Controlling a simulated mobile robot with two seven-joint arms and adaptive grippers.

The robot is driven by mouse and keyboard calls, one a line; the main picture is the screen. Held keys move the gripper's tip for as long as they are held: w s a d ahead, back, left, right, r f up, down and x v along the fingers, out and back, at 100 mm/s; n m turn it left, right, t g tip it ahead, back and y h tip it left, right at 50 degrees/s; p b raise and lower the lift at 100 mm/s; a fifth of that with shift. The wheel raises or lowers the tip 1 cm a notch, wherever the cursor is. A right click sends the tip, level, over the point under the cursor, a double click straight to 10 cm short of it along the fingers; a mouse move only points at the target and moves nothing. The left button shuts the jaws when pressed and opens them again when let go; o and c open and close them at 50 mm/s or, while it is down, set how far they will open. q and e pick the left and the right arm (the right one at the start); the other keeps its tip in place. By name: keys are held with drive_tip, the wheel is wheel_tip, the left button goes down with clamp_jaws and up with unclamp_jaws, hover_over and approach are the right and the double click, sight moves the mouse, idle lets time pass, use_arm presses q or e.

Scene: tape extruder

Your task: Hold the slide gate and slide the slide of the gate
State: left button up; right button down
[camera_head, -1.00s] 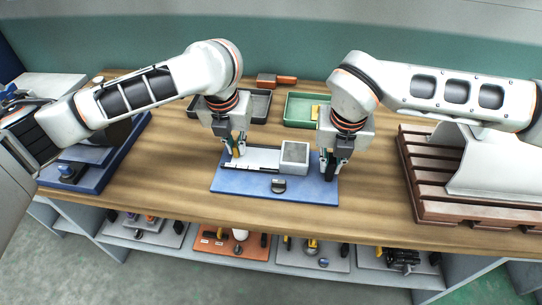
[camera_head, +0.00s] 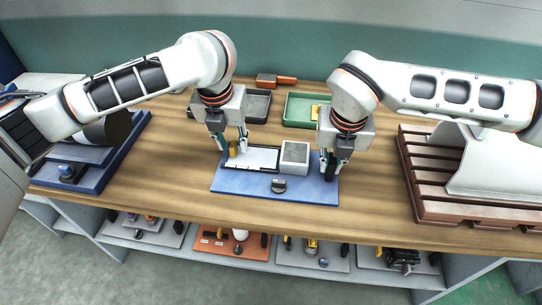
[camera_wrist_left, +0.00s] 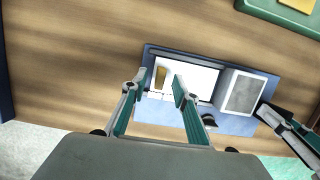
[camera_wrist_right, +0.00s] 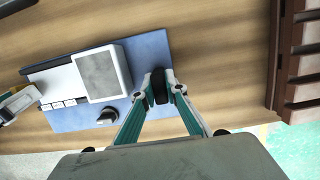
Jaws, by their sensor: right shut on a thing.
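The slide gate has a blue base plate (camera_head: 265,188), a white slide plate (camera_head: 262,158) and a grey block (camera_head: 295,153) at its right. A yellow tab (camera_head: 233,149) stands at the slide's left end; it also shows in the left wrist view (camera_wrist_left: 160,77). My left gripper (camera_head: 232,146) is open above the slide's left end, its fingers (camera_wrist_left: 157,88) on either side of the yellow tab with gaps visible. My right gripper (camera_head: 333,165) is shut on a dark post (camera_wrist_right: 159,88) at the base's right end. The post's lower part is partly hidden in the head view.
A dark tray (camera_head: 258,105) and a green tray (camera_head: 300,108) stand behind the gate. A slatted brown rack (camera_head: 462,212) is at the right, a blue tray (camera_head: 95,180) at the left. A small dark knob (camera_head: 279,185) sits on the base's front. Wood between is clear.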

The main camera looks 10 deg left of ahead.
use_arm(q)
drive_tip(key=v, duration=0.6)
drive_tip(key=shift+r, duration=0.2)
idle(0.4)
drive_tip(key=o, duration=0.6)
drive_tip(key=shift+r, duration=0.1)
drive_tip(key=v, duration=0.2)
drive_tip(key=w+v, duration=0.1)
drive_tip(key=v, duration=0.4)
drive_tip(key=shift+w+r, duration=0.25)
drive_tip(key=shift+r, duration=0.25)
